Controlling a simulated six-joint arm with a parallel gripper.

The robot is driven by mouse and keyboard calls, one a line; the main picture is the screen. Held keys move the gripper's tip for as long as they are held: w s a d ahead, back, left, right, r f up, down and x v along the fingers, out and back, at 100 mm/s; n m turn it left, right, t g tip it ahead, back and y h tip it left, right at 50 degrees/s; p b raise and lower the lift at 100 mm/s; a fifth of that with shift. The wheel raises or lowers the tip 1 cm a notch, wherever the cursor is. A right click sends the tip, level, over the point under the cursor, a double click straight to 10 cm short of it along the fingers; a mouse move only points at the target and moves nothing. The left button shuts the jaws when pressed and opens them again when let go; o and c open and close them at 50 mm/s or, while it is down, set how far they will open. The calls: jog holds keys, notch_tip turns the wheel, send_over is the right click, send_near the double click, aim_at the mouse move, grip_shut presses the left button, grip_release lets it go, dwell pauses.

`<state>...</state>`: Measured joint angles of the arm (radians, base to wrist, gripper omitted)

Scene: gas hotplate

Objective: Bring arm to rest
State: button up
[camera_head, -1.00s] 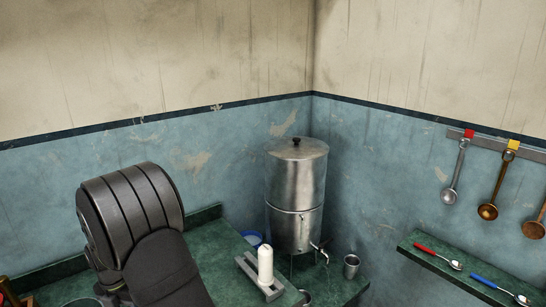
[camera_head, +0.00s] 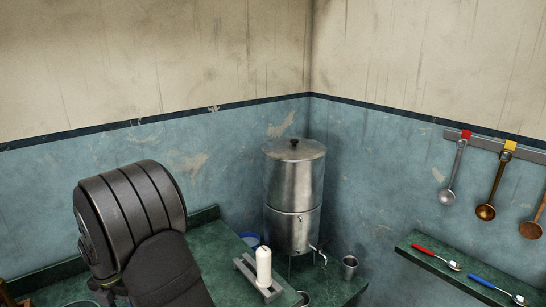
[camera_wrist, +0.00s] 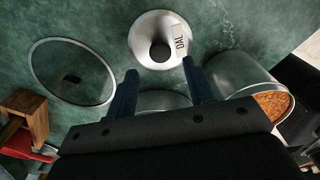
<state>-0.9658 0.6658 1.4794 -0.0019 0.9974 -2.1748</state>
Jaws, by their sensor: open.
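My gripper (camera_wrist: 161,92) shows in the wrist view with its two dark blue fingers apart and nothing between them. It is above a green counter (camera_wrist: 225,30). A round pale metal lid with a dark knob (camera_wrist: 148,28) and a label lies beyond the fingertips. Part of a metal vessel (camera_wrist: 162,101) shows between the fingers, mostly hidden by my gripper. In the head view my arm (camera_head: 140,220) is at the lower left, and the gripper itself is out of that picture.
A glass lid (camera_wrist: 72,72) lies left of the fingers. A metal pot with orange-brown contents (camera_wrist: 272,105) stands to the right. A wooden block (camera_wrist: 25,112) is at the left edge. A steel urn (camera_head: 294,195), white candle (camera_head: 263,266) and cup (camera_head: 349,267) stand in the corner.

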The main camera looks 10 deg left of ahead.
notch_tip(320, 180, up, 6)
notch_tip(320, 180, down, 12)
jog(key=shift+d+f, duration=0.1)
jog(key=shift+f, duration=0.1)
jog(key=r, duration=0.5)
jog(key=shift+w+d+r, duration=0.1)
jog(key=shift+w+d, duration=0.1)
jog(key=shift+d, duration=0.05)
jog(key=w+d+r, duration=0.4)
jog(key=d+r, duration=0.3)
jog(key=d, duration=0.4)
jog(key=s+d+r+m, duration=0.8)
jog(key=d+r, duration=0.1)
jog(key=d, duration=0.1)
jog(key=s+a+f, duration=0.3)
jog(key=a+f, duration=0.2)
jog(key=a, duration=0.3)
jog(key=shift+s+a+f, duration=0.2)
jog(key=shift+s+a, duration=0.1)
jog(key=shift+s, duration=0.05)
dwell(0.3)
